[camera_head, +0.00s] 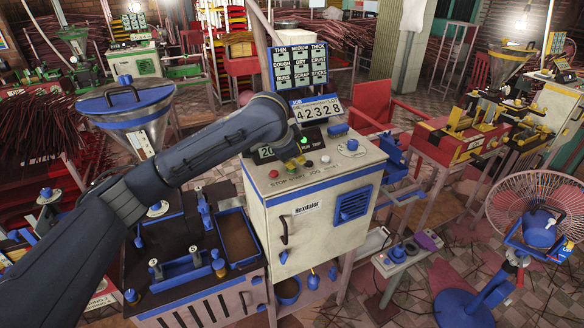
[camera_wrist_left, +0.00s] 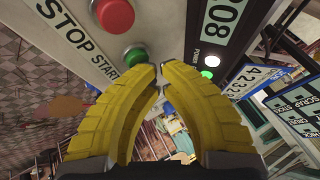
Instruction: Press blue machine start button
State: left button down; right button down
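The blue-and-white machine (camera_head: 312,225) stands in the middle of the head view with a sloped control panel on top. My left arm reaches over it from the left, and the yellow fingers of my left gripper (camera_head: 294,163) are over the button row. In the left wrist view the left gripper (camera_wrist_left: 158,70) has its fingertips together, with nothing seen between them. The green start button (camera_wrist_left: 136,55), beside the START label, lies just beyond the left fingertip. Contact cannot be told. The red stop button (camera_wrist_left: 113,15) is next to it. My right gripper is not in view.
A counter sign (camera_head: 317,109) stands behind the panel. A metal hopper (camera_head: 135,115) is at the left and a fan (camera_head: 540,230) at the right.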

pick_arm(q)
jog(key=shift+r, duration=0.75)
jog(key=shift+r, duration=2.5)
jog(key=shift+r, duration=0.1)
